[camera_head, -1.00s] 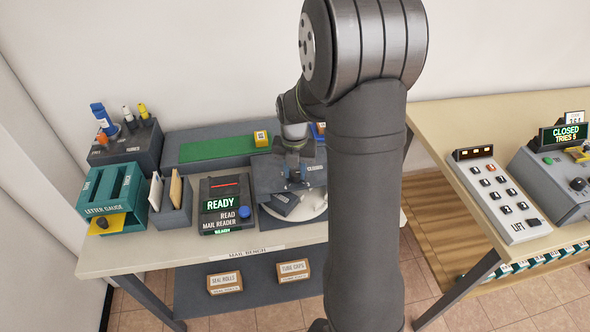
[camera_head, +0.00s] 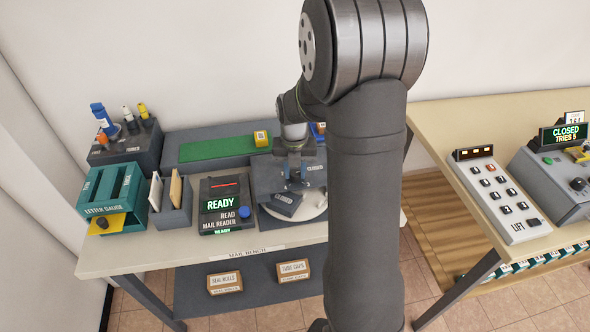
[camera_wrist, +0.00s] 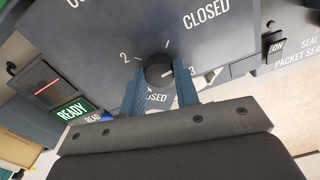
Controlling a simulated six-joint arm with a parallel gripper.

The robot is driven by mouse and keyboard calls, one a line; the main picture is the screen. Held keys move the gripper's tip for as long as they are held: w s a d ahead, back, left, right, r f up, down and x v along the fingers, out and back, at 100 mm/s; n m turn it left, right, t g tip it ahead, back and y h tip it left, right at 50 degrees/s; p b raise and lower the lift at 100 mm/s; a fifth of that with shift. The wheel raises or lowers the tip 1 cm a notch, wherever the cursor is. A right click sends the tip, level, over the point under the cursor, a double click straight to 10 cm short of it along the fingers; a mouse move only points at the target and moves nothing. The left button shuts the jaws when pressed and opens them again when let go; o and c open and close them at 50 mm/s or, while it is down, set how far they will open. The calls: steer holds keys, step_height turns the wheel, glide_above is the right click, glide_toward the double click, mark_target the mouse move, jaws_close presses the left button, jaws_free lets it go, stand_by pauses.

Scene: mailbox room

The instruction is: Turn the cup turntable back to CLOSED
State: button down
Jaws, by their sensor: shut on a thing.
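The cup turntable's dark grey housing (camera_wrist: 105,35) fills the upper wrist view, with a black round knob (camera_wrist: 159,68) on its face. A 2 is printed left of the knob, a 3 right of it, and a partly covered CLOSED below it. The knob's white mark points right, toward the 3. My gripper (camera_wrist: 159,82) has its two blue fingers shut on the knob, one on each side. In the head view, my gripper (camera_head: 296,178) is over the housing (camera_head: 265,172), above a pale round plate (camera_head: 318,205); my arm hides part of it.
The mail reader (camera_head: 222,205) showing READY stands left of the turntable. A letter rack (camera_head: 172,210) and a teal letter gauge (camera_head: 112,190) are farther left. A green-topped block (camera_head: 205,149) lies behind. A second table (camera_head: 470,115) with panels is at right.

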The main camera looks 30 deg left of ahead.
mark_target(294, 173)
steer(key=c, duration=1.1)
jaws_free()
step_height(294, 173, up, 18)
steer(key=shift+a+f, duration=0.15)
steer(key=shift+f, duration=0.05)
steer(key=shift+s, duration=0.1)
